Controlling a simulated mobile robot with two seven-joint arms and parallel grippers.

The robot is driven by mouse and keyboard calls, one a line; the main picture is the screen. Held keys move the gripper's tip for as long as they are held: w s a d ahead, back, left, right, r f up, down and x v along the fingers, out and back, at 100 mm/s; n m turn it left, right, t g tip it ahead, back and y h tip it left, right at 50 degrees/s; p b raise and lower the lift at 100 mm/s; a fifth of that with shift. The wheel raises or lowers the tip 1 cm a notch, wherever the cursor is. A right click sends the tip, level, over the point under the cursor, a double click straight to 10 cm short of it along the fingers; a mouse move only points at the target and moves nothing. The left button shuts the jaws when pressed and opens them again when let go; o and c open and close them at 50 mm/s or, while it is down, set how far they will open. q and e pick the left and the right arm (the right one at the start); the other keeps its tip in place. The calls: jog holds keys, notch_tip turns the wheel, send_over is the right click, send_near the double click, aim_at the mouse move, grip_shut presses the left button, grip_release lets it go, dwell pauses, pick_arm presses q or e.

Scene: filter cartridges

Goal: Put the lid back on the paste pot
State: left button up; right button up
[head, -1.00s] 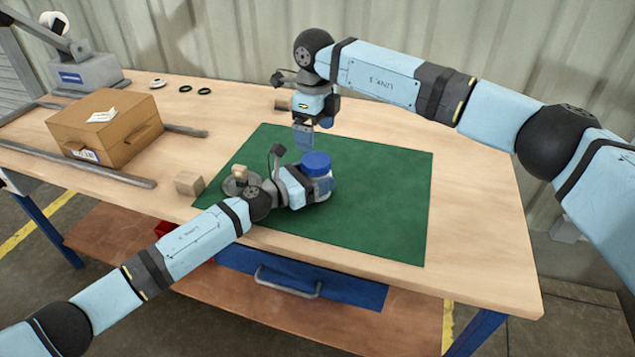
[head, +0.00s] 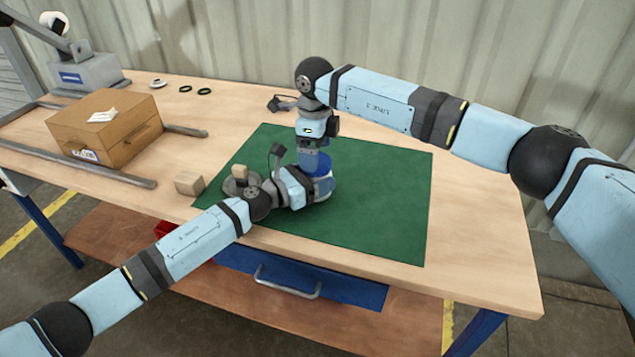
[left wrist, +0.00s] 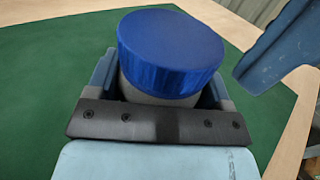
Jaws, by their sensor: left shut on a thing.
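The paste pot (left wrist: 150,94) stands on the green mat, a pale body between the fingers of my left gripper (left wrist: 158,95). The left gripper is shut on it, low and from the left. The blue lid (left wrist: 171,48) sits on top of the pot and looks about level; whether it is fully seated cannot be told. In the head view the lid (head: 324,170) is partly hidden by my right gripper (head: 312,163), which points down at it. One right finger shows at the right edge of the left wrist view (left wrist: 280,45), apart from the lid. The right jaw opening is unclear.
The green mat (head: 385,200) is clear to the right. A wooden block (head: 189,183) and a grey round piece with a small block (head: 240,180) lie left of the pot. A cardboard box (head: 105,130), rails and black rings (head: 204,91) are farther left.

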pick_arm(q)
jog(key=shift+d+f, duration=0.1)
pick_arm(e)
jog(key=shift+f, duration=1.25)
jog(key=c, duration=0.9)
jog(key=o, duration=1)
jog(key=shift+o, duration=0.2)
notch_tip(320, 180, up, 12)
